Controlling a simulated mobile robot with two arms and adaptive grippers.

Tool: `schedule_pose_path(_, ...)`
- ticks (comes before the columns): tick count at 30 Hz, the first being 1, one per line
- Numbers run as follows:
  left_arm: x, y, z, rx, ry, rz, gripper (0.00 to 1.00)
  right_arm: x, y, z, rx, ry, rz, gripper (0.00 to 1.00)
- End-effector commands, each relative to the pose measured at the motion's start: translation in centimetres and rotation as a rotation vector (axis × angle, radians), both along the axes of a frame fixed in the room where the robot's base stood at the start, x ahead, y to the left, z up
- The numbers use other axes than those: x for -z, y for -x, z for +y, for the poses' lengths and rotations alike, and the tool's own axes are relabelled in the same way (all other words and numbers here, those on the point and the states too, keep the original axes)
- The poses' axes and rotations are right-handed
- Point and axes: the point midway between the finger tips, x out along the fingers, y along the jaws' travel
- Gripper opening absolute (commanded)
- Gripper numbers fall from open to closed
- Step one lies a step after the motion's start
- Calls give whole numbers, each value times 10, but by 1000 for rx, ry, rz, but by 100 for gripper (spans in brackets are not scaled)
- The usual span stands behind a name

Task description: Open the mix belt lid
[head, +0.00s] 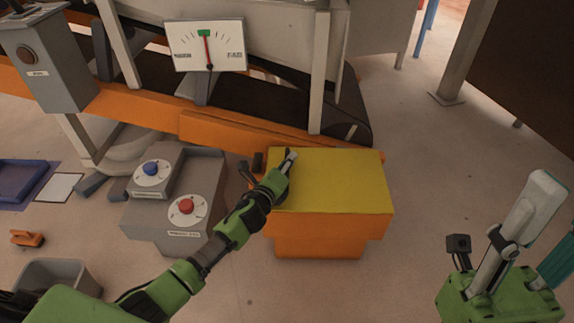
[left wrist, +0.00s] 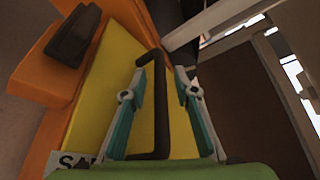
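A yellow lid (head: 330,178) lies closed on an orange box (head: 320,228) right of centre in the head view; I take it to be the mix belt lid. In the left wrist view the yellow surface (left wrist: 103,85) carries a dark handle (left wrist: 161,100). My left gripper (head: 290,156) is at the lid's left part; in its wrist view the fingers (left wrist: 160,92) are apart, one on each side of the handle, with gaps visible. My right gripper (head: 540,195) is raised at the lower right, away from the box; its finger opening is unclear.
A grey control box with a blue button (head: 151,168) and a red button (head: 186,206) stands left of the orange box. The conveyor (head: 215,130) and a dial gauge (head: 206,46) are behind. A grey bin (head: 58,274) is lower left. Floor to the right is clear.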

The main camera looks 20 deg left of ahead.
Motion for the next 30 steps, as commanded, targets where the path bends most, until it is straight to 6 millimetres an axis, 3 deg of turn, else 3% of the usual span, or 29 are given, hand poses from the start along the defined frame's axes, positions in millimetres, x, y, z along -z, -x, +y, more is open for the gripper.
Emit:
schedule_pose_path(7,0,0,0,0,1,0,25,0,0,0,0,0,0,40)
schedule_pose_path(10,0,0,0,0,1,0,0,0,0,0,0,0,0,40)
schedule_pose_path(30,-13,-1,-2,1,-28,7,0,-16,0,0,0,-1,3,40)
